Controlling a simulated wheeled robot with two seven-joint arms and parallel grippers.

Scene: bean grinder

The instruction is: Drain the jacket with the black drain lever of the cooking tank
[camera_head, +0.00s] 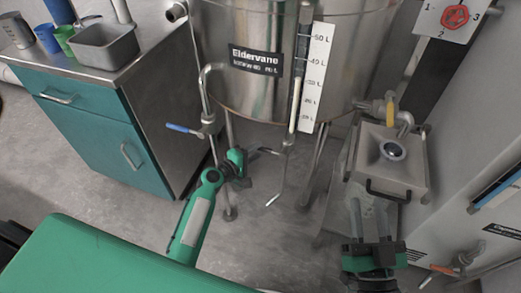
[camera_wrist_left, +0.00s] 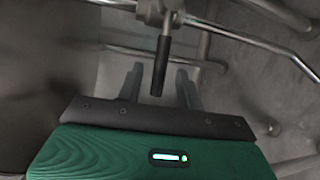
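The steel cooking tank (camera_head: 285,65) stands on legs at the top middle of the head view. The black drain lever (camera_head: 267,151) is on the pipework under it. In the left wrist view the black lever (camera_wrist_left: 161,66) hangs from a metal valve stem and appears between my left gripper's (camera_wrist_left: 160,78) two fingers, which are apart. I cannot tell whether either finger touches it. In the head view my left gripper (camera_head: 240,172) is below the tank, just left of the lever, its fingers partly hidden. My right gripper (camera_head: 369,208) is open below the steel box with the dark handle.
A blue-handled valve (camera_head: 184,128) is on the tank's left pipe. A steel box (camera_head: 388,160) with a black handle and a yellow-handled valve (camera_head: 390,108) is at the right. A teal cabinet (camera_head: 88,110) stands left. Tank legs flank the lever; the floor in front is clear.

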